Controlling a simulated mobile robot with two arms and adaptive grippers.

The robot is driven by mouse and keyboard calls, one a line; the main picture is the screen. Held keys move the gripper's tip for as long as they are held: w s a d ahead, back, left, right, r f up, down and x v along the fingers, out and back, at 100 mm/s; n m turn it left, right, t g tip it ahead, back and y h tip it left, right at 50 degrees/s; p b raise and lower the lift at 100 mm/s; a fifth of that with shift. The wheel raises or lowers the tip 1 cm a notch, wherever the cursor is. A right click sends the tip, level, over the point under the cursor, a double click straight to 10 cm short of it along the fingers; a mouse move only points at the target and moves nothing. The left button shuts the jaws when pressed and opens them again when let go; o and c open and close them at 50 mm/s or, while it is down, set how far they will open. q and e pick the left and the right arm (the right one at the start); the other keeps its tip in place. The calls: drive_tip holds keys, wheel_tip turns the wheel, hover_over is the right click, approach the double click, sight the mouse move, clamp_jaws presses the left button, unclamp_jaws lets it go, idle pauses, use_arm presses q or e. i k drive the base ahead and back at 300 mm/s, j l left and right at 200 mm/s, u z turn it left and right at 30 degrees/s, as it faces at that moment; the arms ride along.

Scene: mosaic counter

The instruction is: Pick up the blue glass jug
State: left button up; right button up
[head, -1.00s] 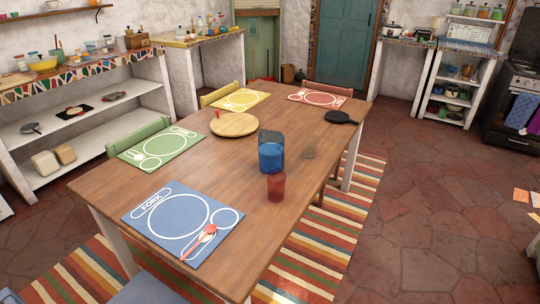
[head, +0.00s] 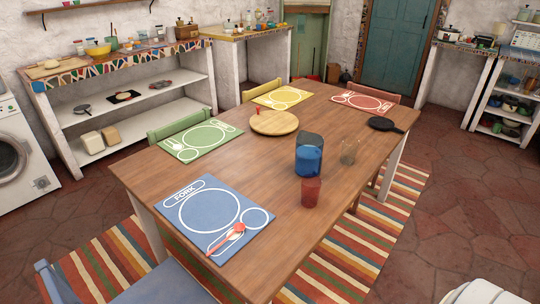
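The blue glass jug (head: 308,160) stands upright on the wooden table (head: 180,160), right of the table's middle. Its lower part is bright blue and its upper part is darker. A red glass (head: 311,193) stands in front of it and a clear glass (head: 349,152) stands to its right; both look apart from it. Neither of my grippers shows in the head view.
A round wooden board (head: 273,123), a black pan (head: 385,125), and blue (head: 205,241), green (head: 205,148), yellow (head: 281,104) and red (head: 361,106) placemats lie on the table. A red spoon (head: 230,237) lies on the blue mat. Chairs stand around the table.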

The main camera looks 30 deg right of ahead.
sight(311, 158)
drive_tip(key=l+u, duration=0.2)
drive_tip(key=l, duration=0.25)
drive_tip(key=l+u, duration=0.2)
drive_tip(key=l, duration=0.25)
drive_tip(key=l+u, duration=0.25)
drive_tip(key=l, duration=0.2)
drive_tip(key=k+l+u, duration=0.2)
drive_tip(key=l, duration=0.25)
drive_tip(key=k+l+u, duration=0.2)
drive_tip(key=l, duration=0.2)
drive_tip(key=i+l, duration=0.05)
drive_tip(key=i, duration=0.05)
